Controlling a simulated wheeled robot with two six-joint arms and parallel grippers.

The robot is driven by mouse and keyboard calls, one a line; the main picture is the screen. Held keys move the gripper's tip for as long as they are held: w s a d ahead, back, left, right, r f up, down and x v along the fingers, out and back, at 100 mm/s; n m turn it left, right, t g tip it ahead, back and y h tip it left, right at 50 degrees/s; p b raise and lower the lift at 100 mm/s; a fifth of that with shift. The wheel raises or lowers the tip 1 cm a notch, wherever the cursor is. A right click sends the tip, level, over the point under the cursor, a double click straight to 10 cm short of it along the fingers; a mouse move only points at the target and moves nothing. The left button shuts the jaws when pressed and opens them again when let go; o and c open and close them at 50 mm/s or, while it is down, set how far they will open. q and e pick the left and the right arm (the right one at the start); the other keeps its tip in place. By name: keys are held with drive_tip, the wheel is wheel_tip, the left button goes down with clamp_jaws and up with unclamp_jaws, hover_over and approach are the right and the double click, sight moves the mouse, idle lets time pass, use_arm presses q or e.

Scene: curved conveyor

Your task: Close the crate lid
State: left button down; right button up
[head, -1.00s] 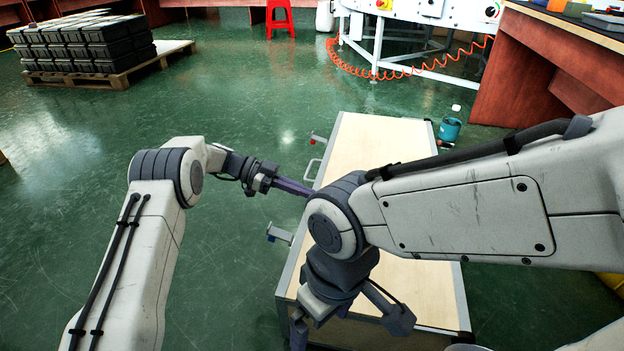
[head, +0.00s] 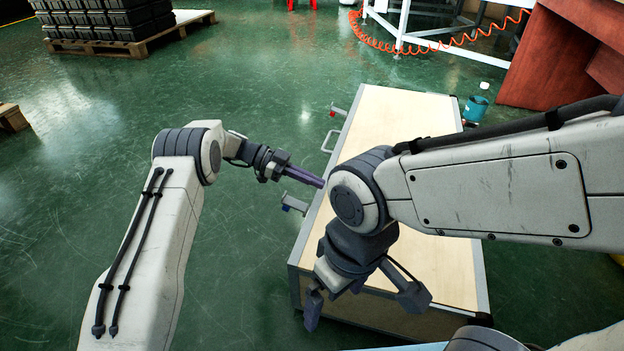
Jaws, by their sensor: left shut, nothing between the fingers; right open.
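The crate (head: 392,112) is a long box with a pale wooden top and grey metal edges, standing on the floor ahead of me. Its lid (head: 450,265) looks flat on top; whether it is fully down I cannot tell. My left gripper (head: 321,183) is shut and empty at the crate's left edge. My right gripper (head: 362,303) is open above the near end, and with its arm hides part of the top.
A teal bucket (head: 475,109) stands right of the crate's far end. A white frame with an orange coiled hose (head: 425,50) and a reddish-brown bench (head: 560,60) are beyond. Dark crates on a pallet (head: 170,30) are at far left. The green floor left of the crate is clear.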

use_arm(q)
wheel_tip(320, 180, up, 4)
drive_tip(key=a+p, duration=0.1)
drive_tip(key=p, duration=0.2)
drive_tip(key=w+a+f, duration=0.1)
drive_tip(key=a, duration=0.1)
drive_tip(key=a+f+p, duration=0.1)
drive_tip(key=a, duration=0.1)
drive_tip(key=w+a+f, duration=0.1)
drive_tip(key=a, duration=0.1)
drive_tip(key=shift+w+a, duration=0.2)
drive_tip(key=shift+w, duration=0.15)
drive_tip(key=shift+w+a+f, duration=0.2)
drive_tip(key=shift+w+a, duration=0.05)
drive_tip(key=shift+a, duration=0.5)
